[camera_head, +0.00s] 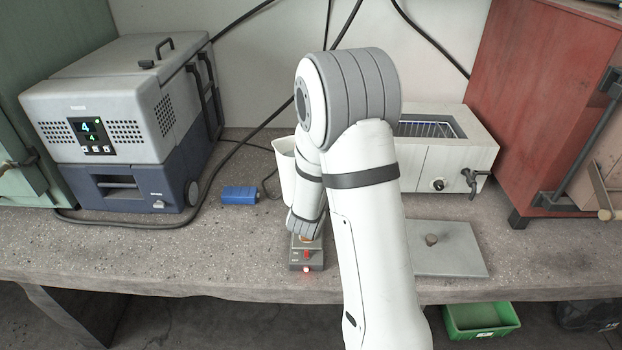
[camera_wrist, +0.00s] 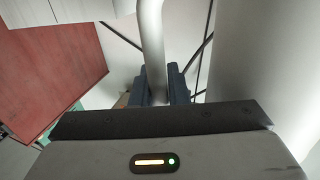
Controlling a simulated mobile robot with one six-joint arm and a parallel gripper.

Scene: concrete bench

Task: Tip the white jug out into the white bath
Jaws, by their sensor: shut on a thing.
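The white jug (camera_head: 285,168) shows in the head view just left of my arm, which hides much of it. Its rim is near level, so it looks upright; I cannot tell whether its base touches the bench. In the wrist view my gripper (camera_wrist: 155,88) is shut on the jug's pale, curved handle (camera_wrist: 151,40), with a dark finger on each side. The gripper is hidden behind my arm in the head view. The white bath (camera_head: 460,160) stands to the right, its open top and wire rack (camera_head: 428,129) partly behind my arm. What the jug holds is hidden.
A grey lid (camera_head: 450,255) with a knob lies before the bath. A small box with a red button (camera_head: 306,254) sits near the front edge, and a blue block (camera_head: 240,195) lies left of the jug. A red cabinet (camera_head: 550,100) and a grey-blue machine (camera_head: 125,120) flank the space.

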